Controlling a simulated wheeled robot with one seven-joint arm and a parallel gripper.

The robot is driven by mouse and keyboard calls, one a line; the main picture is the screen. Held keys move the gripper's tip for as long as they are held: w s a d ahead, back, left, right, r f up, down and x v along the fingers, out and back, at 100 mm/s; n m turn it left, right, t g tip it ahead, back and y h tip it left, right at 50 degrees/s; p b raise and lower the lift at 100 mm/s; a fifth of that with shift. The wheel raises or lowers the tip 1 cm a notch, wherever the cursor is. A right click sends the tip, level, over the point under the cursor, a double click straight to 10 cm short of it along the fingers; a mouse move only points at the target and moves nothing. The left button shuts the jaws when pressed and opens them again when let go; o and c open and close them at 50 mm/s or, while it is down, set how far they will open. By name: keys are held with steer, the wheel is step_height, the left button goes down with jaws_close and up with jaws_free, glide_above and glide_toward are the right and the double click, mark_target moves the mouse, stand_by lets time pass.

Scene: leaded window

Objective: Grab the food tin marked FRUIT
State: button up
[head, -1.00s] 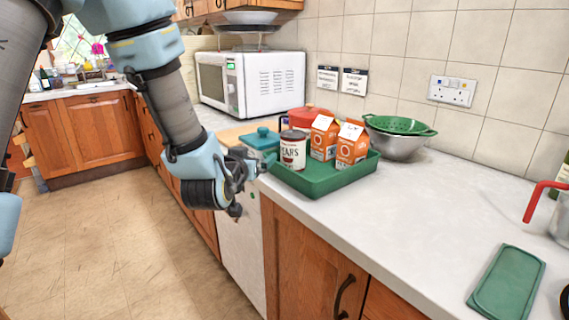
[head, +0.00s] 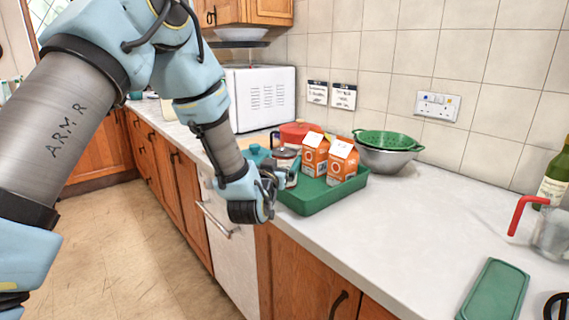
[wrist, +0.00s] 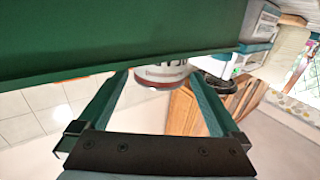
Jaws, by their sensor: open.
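A tin (head: 287,156) with a white label and a dark red band stands upright at the left end of the green tray (head: 318,203). My gripper (head: 284,181) is in front of the tin and hides its label and lower part. In the wrist view the lower part of the tin (wrist: 160,74) shows beyond and between the fingertips of my open gripper (wrist: 158,90), with dark letters cut off by the tray. A second earlier the label seemed to end in "EARS"; I cannot read FRUIT on it. Whether the fingers touch it I cannot tell.
Two orange cartons (head: 314,156) (head: 342,162) stand in the tray right of the tin. A red pot (head: 299,130) is behind, and a green colander (head: 388,141) sits in a metal bowl. A green lid (head: 495,291) lies front right. The middle-right counter is bare.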

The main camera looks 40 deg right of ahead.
steer(key=shift+x, duration=0.95)
steer(key=c, duration=1.5)
steer(key=shift+r, duration=0.1)
jaws_close()
